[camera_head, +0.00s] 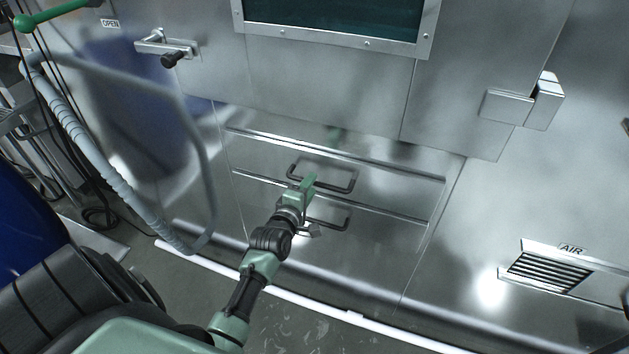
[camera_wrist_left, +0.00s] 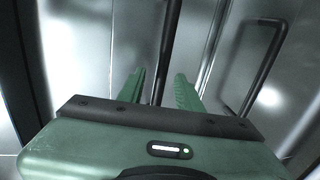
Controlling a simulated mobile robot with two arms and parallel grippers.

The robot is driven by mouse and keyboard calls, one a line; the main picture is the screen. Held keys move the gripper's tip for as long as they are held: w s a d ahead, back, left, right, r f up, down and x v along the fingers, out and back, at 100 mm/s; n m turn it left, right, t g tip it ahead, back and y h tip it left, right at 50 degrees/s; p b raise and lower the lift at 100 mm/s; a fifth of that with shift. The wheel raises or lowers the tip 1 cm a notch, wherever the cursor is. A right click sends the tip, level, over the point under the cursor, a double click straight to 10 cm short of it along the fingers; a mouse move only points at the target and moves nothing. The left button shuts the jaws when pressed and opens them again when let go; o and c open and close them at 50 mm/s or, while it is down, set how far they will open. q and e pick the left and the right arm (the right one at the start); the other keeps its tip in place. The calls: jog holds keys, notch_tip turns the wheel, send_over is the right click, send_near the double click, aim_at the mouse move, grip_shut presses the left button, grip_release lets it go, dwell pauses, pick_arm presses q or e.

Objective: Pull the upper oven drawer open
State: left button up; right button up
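The upper oven drawer (camera_head: 265,163) is a flat steel front low on the oven, and it looks flush with the panel around it. Its dark bar handle (camera_head: 338,190) also shows in the left wrist view (camera_wrist_left: 170,35). My left gripper (camera_head: 309,181) is at this handle, covering part of it in the head view. In the left wrist view its two green fingers (camera_wrist_left: 160,88) are apart, with the bar between them and small gaps seeming to show on both sides. My right gripper is in neither view.
The lower drawer's similar handle (camera_head: 335,226) sits just below and shows at the right in the left wrist view (camera_wrist_left: 233,65). A grey hose (camera_head: 85,140) hangs at the left. A door latch (camera_head: 168,48) and window are above. An AIR vent (camera_head: 552,270) is at the right.

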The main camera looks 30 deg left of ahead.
pick_arm(q)
jog(key=shift+x, duration=1.2)
jog(key=shift+w+f, duration=0.1)
jog(key=shift+w, duration=0.15)
grip_shut()
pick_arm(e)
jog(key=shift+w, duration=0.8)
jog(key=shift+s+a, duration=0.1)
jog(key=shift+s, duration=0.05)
